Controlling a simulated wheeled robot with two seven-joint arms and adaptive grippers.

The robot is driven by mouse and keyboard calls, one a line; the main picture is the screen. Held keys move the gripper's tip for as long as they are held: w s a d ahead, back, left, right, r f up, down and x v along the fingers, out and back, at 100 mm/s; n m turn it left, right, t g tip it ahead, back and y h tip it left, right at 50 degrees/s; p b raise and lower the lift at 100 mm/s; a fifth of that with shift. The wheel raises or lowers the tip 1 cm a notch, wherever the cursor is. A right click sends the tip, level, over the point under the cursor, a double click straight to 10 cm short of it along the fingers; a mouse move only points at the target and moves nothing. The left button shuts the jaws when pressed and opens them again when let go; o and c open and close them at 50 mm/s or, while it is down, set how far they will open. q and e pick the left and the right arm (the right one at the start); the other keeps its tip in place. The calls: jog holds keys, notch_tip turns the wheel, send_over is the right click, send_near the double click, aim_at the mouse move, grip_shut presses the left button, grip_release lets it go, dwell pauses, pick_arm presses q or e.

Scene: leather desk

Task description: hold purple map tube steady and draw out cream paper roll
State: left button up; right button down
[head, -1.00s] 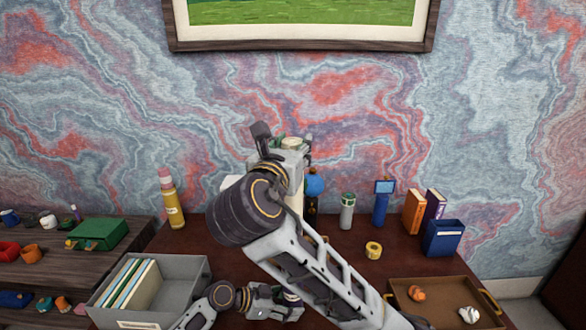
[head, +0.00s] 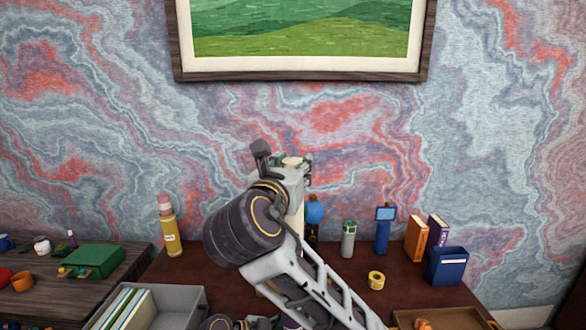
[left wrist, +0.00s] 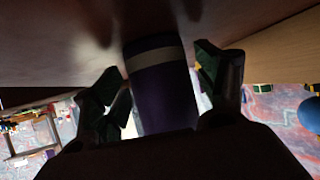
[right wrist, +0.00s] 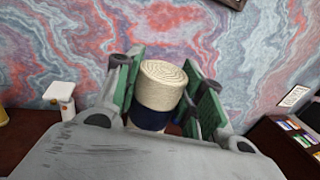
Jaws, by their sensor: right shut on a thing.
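The cream paper roll (right wrist: 163,83) stands upright in the right wrist view, with a spiral end on top and a dark blue band around it. My right gripper (right wrist: 164,100) is shut on it. In the head view my right gripper (head: 291,172) holds it high above the desk, with the roll's top end (head: 292,161) showing. The purple map tube (left wrist: 162,95) with a pale band fills the middle of the left wrist view. My left gripper (left wrist: 160,80) has a finger on each side of it, with bright gaps between. The head view mostly cuts off the left gripper.
A yellow bottle (head: 169,230), a grey-green bottle (head: 348,240), a yellow tape roll (head: 376,280), books (head: 417,240) and a blue box (head: 447,267) stand on the desk. A grey file box (head: 180,302) and a brown tray (head: 455,318) sit at the front.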

dwell(0.4)
pick_arm(q)
jog(key=shift+v, duration=6.05)
jog(key=shift+s+f, duration=0.1)
